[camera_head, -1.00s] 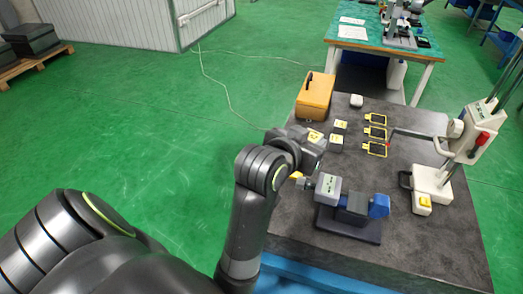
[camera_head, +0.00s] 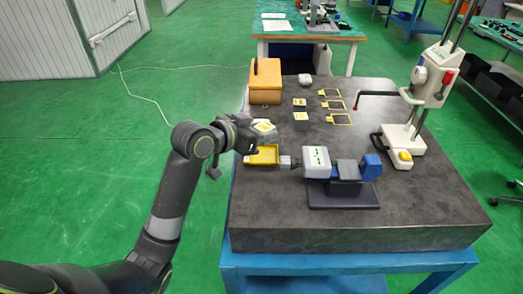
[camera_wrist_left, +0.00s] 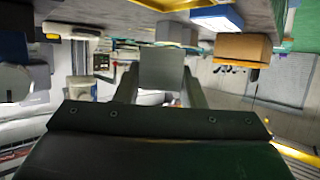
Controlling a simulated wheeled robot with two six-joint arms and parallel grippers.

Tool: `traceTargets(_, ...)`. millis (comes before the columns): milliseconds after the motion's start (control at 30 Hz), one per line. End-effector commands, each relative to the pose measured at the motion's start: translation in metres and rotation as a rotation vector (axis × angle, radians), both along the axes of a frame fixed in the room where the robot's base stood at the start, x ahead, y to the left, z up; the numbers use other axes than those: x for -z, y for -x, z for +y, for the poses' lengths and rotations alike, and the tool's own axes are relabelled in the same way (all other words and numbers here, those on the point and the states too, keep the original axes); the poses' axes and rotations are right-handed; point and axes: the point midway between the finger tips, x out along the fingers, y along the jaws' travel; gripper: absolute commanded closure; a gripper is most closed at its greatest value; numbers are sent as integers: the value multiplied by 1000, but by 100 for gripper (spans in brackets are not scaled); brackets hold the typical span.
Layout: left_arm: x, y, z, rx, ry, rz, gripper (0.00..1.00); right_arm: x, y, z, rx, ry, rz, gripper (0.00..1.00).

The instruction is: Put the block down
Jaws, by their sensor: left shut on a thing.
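My left gripper (camera_head: 250,143) is over the left edge of the dark table, by a yellow tray (camera_head: 262,155). In the left wrist view my left gripper (camera_wrist_left: 160,85) is shut on a plain grey block (camera_wrist_left: 161,68), held between its two fingers. In the head view I cannot make out the held block for certain. A small pale block (camera_head: 285,162) shows right of the tray, beside a grey and blue vise-like device (camera_head: 317,162). I cannot tell whether the held block touches anything. My right gripper is not in view.
An orange case (camera_head: 265,82) stands at the table's back left. Pale blocks with yellow labels (camera_head: 300,116) and yellow frames (camera_head: 340,119) lie mid-table. A white stand (camera_head: 402,150) with a column is at the right. The dark table's front (camera_head: 270,215) is clear.

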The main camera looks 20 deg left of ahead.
Motion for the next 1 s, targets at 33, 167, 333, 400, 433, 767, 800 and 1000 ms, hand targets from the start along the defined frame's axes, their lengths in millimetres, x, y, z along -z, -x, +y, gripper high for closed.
traceTargets(33, 7, 0, 0, -1, 2, 2, 95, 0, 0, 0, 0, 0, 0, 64)
traceTargets(167, 16, 0, 0, -1, 1, -2, 95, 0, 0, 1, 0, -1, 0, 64)
traceTargets(333, 36, 0, 0, -2, 2, 2, 95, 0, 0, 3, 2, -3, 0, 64)
traceTargets(400, 47, 1, 0, -2, 1, 3, 95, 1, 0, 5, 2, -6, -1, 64)
traceTargets(433, 50, 0, 0, -2, 1, 1, 95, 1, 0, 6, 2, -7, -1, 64)
traceTargets(767, 54, 0, 0, -1, -1, -3, 95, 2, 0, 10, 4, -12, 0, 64)
traceTargets(800, 55, 0, 0, -1, -1, -3, 95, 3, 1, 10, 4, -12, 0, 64)
traceTargets(1000, 55, 0, 0, -1, -1, -2, 42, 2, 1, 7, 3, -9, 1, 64)
